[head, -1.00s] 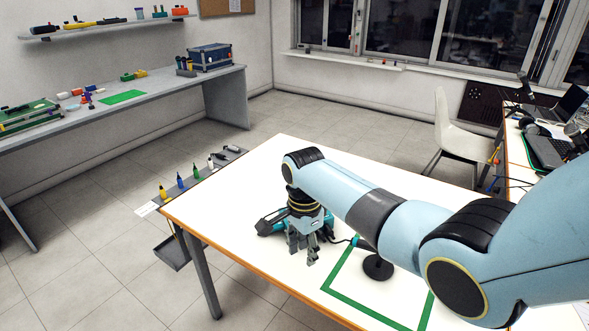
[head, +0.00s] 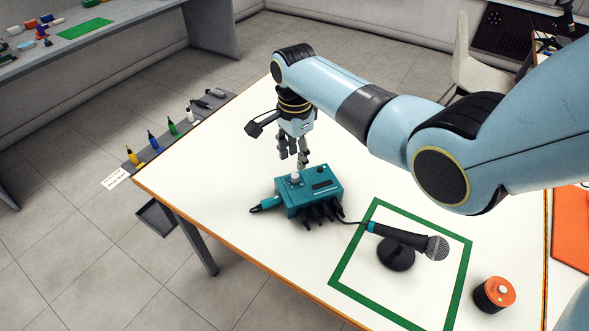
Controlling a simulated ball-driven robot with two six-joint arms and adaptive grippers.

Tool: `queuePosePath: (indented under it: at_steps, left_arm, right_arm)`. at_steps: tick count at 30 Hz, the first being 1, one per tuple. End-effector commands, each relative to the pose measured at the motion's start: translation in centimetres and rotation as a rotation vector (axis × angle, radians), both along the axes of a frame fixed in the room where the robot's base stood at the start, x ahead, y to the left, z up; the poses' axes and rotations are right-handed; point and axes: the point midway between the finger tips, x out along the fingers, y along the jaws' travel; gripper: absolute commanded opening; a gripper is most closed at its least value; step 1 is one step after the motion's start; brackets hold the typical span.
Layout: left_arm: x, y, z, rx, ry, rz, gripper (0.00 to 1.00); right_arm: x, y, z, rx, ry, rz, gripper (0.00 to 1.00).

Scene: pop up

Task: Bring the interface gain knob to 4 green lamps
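The interface is a teal box (head: 331,197) on the white table, with plugs and a cable along its near side. Its gain knob looks to be the pale round knob (head: 295,178) on the top left. A small dark panel (head: 320,186) is on the top; I cannot make out any lit green lamps. My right gripper (head: 293,161) points down just behind the box, near the knob. Its fingers look apart and empty, and I see no clear contact. My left gripper is not in view.
A microphone (head: 412,240) on a round black stand (head: 396,256) is inside a green taped square (head: 350,303). An orange-topped round object (head: 496,294) is right of it. Bottles stand on a low shelf (head: 213,101) beyond the table's left edge. The table's left part is clear.

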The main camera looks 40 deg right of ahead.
Motion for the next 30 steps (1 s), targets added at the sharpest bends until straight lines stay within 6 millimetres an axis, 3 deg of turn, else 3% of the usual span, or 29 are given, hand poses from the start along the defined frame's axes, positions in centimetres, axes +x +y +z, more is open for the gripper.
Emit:
queuePosePath:
  at_steps: [1, 6, 12, 17, 24, 27, 30]
  left_arm:
    - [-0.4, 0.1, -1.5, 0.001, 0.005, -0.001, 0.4]
    - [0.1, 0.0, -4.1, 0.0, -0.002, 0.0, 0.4]
    - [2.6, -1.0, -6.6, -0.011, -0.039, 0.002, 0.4]
    - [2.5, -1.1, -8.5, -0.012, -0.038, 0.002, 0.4]
    - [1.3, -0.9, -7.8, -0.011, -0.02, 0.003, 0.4]
    - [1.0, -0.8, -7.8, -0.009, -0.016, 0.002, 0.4]
    - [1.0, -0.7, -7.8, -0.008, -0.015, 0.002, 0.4]
  right_arm:
    - [0.0, -0.1, -1.5, -0.001, 0.0, 0.0, 0.37]
    - [0.0, -0.1, -3.7, -0.001, -0.001, 0.0, 0.37]
    - [0.0, -0.1, -5.8, -0.001, 0.0, 0.0, 0.37]
    - [0.0, -0.1, -7.2, -0.001, 0.0, 0.0, 0.37]
    - [0.0, -0.1, -6.5, -0.001, -0.001, 0.0, 0.06]
    - [0.0, -0.1, -6.5, -0.001, -0.001, -0.01, 0.05]
    - [0.0, -0.1, -6.5, 0.0, -0.001, -0.174, 0.05]
